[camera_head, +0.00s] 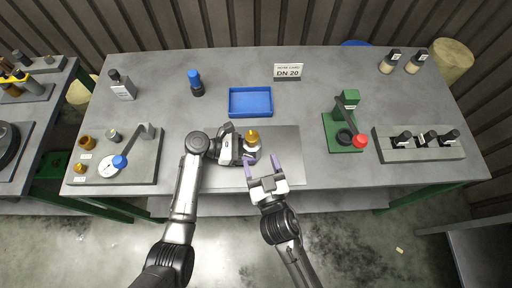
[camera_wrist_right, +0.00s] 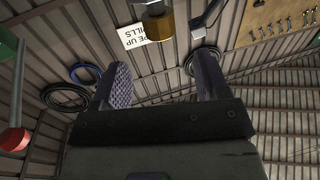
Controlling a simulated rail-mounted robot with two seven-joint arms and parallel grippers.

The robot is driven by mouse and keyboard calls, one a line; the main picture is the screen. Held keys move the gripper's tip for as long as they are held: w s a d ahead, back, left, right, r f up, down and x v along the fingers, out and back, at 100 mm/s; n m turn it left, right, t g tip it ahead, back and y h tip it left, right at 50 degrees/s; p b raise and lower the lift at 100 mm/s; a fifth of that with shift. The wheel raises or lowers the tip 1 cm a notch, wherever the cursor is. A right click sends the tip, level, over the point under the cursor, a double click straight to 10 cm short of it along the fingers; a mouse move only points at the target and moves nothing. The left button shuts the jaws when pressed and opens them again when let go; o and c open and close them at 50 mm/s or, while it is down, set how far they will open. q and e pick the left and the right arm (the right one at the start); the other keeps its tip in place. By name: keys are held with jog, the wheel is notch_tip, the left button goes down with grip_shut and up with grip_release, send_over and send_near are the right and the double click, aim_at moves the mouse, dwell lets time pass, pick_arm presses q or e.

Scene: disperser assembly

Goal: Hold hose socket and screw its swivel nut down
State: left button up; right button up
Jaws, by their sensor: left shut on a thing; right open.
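The hose socket (camera_head: 251,144) stands over the grey mat at the table's middle, with the brass swivel nut (camera_head: 252,134) at its top. My left gripper (camera_head: 247,149) comes in from the left and is shut on the hose socket; its fingers partly hide it. My right gripper (camera_head: 262,164) is open and empty, just in front of the socket, its purple fingers pointing towards it. In the right wrist view the brass nut (camera_wrist_right: 160,27) shows beyond the gap between the open fingers (camera_wrist_right: 163,78), apart from them, with a grey part above it.
A blue tray (camera_head: 250,115) lies behind the grey mat (camera_head: 288,150). A green press with a red knob (camera_head: 359,141) and a grey rack (camera_head: 437,155) stand right. A fixture board with a blue-knobbed lever (camera_head: 120,162) is left. A "DN 20" sign (camera_head: 288,71) stands at the back.

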aim_at(254, 143)
jog(key=shift+v, duration=1.5)
jog(key=shift+w+r, duration=0.1)
jog(key=shift+r, duration=0.05)
jog(key=shift+c, duration=0.9)
jog(key=r+n+y, duration=0.1)
jog(key=w+r+n+y, duration=0.1)
jog(key=shift+w+a+r+n, duration=0.15)
jog(key=shift+a+n, duration=0.2)
jog(key=shift+n, duration=0.05)
jog(key=shift+c, duration=0.5)
jog(key=w+f+m, duration=0.1)
jog(key=w, duration=0.2)
jog(key=w+a+m+h, duration=0.1)
jog(key=w, duration=0.2)
jog(key=w+a+f+h, duration=0.1)
jog(key=w, duration=0.3)
jog(key=shift+a+f+m, duration=0.1)
jog(key=shift+f+m, duration=0.25)
jog(key=shift+m, duration=0.05)
